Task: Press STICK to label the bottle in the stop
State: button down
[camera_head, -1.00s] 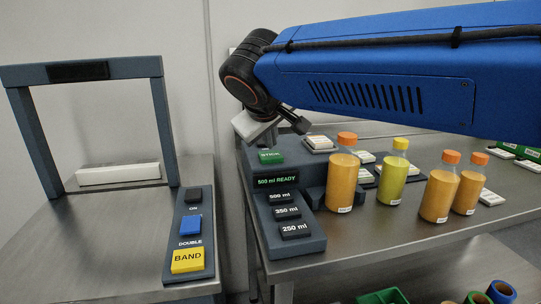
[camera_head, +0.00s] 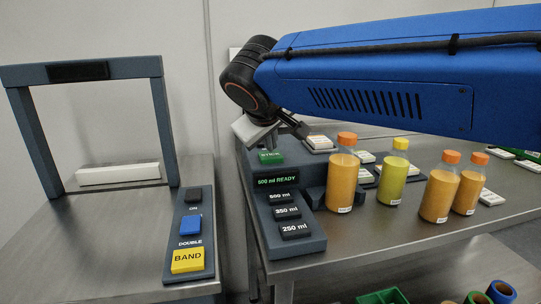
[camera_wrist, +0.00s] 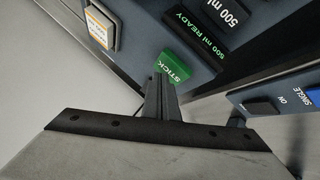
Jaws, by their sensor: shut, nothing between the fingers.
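The green STICK button (camera_head: 270,157) is on the back of the dark control panel (camera_head: 290,243). It also shows in the wrist view (camera_wrist: 173,66). My gripper (camera_head: 266,147) is shut and empty, pointing down at the button. In the wrist view its fingertips (camera_wrist: 160,80) are at the button's edge; I cannot tell whether they press it. An orange bottle with an orange cap (camera_head: 342,178) stands upright against the dark block (camera_head: 316,196) beside the panel. The display (camera_head: 276,180) reads "500 ml READY".
Black 500, 350 and 250 ml buttons line the panel's front. A yellow-green bottle (camera_head: 393,178) and two more orange bottles (camera_head: 438,195) stand to the right. At left are a frame (camera_head: 160,120) and a panel with a yellow BAND button (camera_head: 187,260).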

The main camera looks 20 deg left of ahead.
aim_at(270, 157)
jog(key=shift+f, duration=0.45)
dwell(1.0)
jog(key=shift+r, duration=0.9)
jog(key=shift+r, duration=0.1)
jog(key=shift+r, duration=2.4)
